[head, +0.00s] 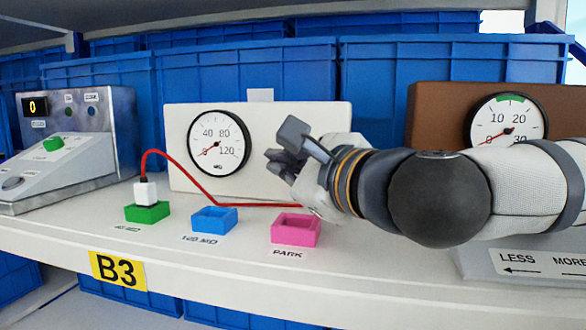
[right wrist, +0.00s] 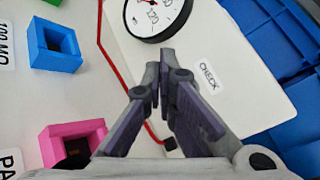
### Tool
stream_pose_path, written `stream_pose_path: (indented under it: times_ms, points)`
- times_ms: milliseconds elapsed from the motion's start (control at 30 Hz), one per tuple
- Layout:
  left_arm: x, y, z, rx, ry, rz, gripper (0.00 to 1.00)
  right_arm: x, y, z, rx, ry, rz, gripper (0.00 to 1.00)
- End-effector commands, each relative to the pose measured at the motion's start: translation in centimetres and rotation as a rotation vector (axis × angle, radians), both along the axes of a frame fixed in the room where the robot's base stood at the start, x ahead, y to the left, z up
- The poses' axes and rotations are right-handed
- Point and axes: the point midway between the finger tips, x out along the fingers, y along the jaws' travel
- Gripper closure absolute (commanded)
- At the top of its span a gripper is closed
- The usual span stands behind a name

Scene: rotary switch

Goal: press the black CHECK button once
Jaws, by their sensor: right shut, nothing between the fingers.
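The white gauge panel (head: 180,135) stands upright on the shelf, with a round dial (head: 218,142) on it. In the right wrist view its CHECK label (right wrist: 208,75) is readable. The black CHECK button itself does not show; my right gripper's fingers cover the panel beside the label. My right gripper (head: 284,145) is in front of the panel's right half, right of the dial. Its fingers look together and empty, with tips (right wrist: 159,75) beside the label in the right wrist view. Whether they touch the panel cannot be told. My left gripper is not in view.
A red cable (head: 180,172) runs from a white plug (head: 145,193) on the green socket (head: 147,212) along the panel's foot. Blue (head: 215,219) and pink sockets (head: 296,229) sit in front. A metal console (head: 100,110) stands left, a brown gauge panel (head: 430,105) right.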

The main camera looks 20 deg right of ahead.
Motion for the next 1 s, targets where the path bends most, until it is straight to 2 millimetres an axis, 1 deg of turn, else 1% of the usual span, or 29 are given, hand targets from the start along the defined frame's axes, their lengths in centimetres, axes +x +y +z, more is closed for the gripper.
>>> stream_pose_path:
  times_ms: [100, 300, 1000]
  points:
    - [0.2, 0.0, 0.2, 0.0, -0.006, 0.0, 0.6, 1.1, -0.8, 0.1, 0.002, 0.001, -0.002, 1.0]
    - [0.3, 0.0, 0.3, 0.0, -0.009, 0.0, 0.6, 2.1, -1.4, 0.1, -0.001, -0.001, 0.001, 1.0]
    - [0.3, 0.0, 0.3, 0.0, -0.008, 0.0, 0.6, 2.1, -1.4, 0.0, 0.0, 0.0, 0.0, 1.0]
